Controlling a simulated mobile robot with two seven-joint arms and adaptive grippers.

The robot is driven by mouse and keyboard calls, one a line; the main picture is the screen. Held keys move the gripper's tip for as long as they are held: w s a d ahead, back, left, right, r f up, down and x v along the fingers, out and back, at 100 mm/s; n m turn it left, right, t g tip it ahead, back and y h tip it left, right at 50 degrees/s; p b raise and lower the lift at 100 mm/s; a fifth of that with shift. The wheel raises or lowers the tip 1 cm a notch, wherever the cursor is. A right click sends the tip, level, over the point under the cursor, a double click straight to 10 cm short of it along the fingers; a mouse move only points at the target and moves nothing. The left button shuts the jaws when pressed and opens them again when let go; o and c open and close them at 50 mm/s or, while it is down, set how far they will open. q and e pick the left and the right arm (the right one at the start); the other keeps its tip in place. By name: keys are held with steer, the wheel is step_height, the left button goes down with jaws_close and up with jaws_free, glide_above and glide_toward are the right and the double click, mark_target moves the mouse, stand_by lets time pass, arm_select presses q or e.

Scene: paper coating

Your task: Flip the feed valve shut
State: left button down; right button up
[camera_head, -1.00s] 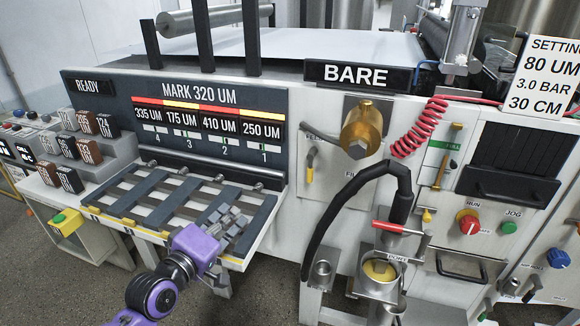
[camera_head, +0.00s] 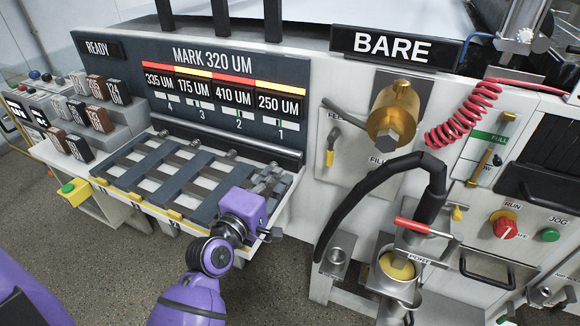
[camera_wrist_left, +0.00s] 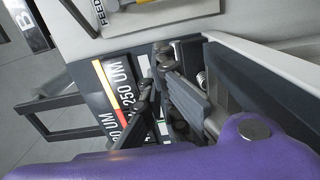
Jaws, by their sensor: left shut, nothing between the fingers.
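The feed valve (camera_head: 331,152) is a small lever with a yellow grip, hanging down on the pale panel under the partly covered FEED label. In the left wrist view, part of the FEED label (camera_wrist_left: 100,13) shows at the top edge. My left gripper (camera_head: 268,183) is over the right end of the slatted rack, left of and below the valve and apart from it. Its fingers are shut and empty; they also show in the left wrist view (camera_wrist_left: 165,85). My right gripper is out of view.
The slatted rack (camera_head: 128,187) lies under my left gripper. A brass cylinder (camera_head: 398,108) juts out right of the valve. A black hose (camera_head: 350,215) arches below it to a cup with yellow contents (camera_head: 397,266). The panel around the lever looks clear.

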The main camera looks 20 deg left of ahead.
mark_target(332, 147)
arm_select(q)
steer(key=w, duration=0.9)
steer(key=shift+d+r+p, duration=0.15)
steer(key=shift+d+p, duration=0.15)
steer(key=shift+d, duration=0.05)
steer(key=d, duration=0.4)
steer(key=shift+w+p, duration=0.35)
steer(key=shift+p, duration=0.05)
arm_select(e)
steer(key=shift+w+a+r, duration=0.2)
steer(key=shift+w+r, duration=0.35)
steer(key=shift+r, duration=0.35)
arm_select(q)
steer(key=shift+w+f, duration=0.15)
steer(key=shift+f, duration=0.05)
